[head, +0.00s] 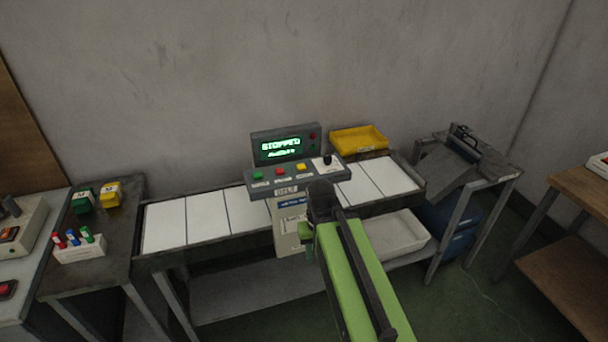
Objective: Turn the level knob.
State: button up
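A grey control console (262,191) stands over the middle of the belt table. A black knob (327,159) sits on a white plate at the console's right end; its label is too small to read. Green, red and yellow buttons (280,171) are in a row to its left. The screen (281,147) reads "STOPPED" in green, with a smaller line below that I cannot read. My green arm reaches up from the lower right. Its dark end, my gripper (321,192), is just below the knob in the picture. I cannot make out its fingers or any contact.
White panels lie along the belt table (208,264) on both sides of the console. A yellow tray (359,139) is behind it. A white bin (403,232) sits below on the right. Left is a dark side table (97,266) with small coloured items; right is a grey stand (497,166).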

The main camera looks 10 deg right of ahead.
aim_at(327, 158)
jog(key=z, duration=0.35)
jog(key=k, duration=0.1)
jog(key=u, duration=2.9)
jog(key=k, duration=1.35)
jog(key=z, duration=1.05)
jog(key=i, duration=1)
jog(key=u, duration=0.1)
